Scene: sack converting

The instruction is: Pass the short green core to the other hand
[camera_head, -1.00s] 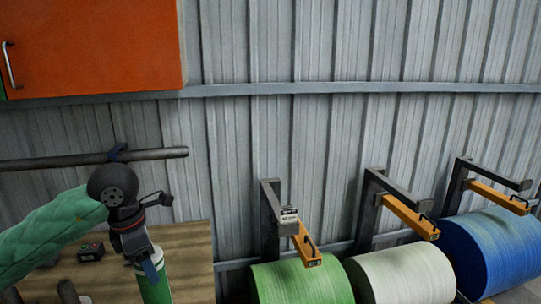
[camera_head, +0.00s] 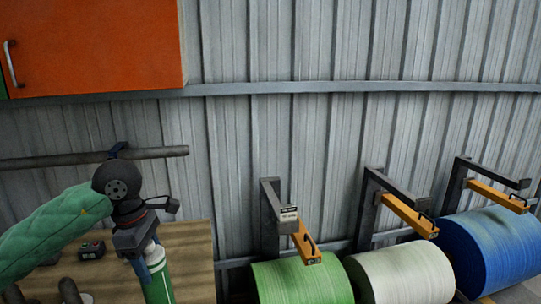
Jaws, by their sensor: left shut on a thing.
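The short green core (camera_head: 158,284) is a green cylinder with a pale upper end, upright at the bottom left of the head view. Its lower end is cut off by the picture edge. My left gripper (camera_head: 151,258) points down and is shut on the upper part of the core, with blue fingers at its side. The green-sleeved left arm comes in from the left. My right gripper is not in view.
A wooden table (camera_head: 196,262) lies under the core, with a small dark box (camera_head: 92,250) and dark cylinders on it. Large green (camera_head: 302,280), white (camera_head: 402,274) and blue (camera_head: 489,250) rolls stand to the right below wall brackets. An orange cabinet (camera_head: 95,45) hangs upper left.

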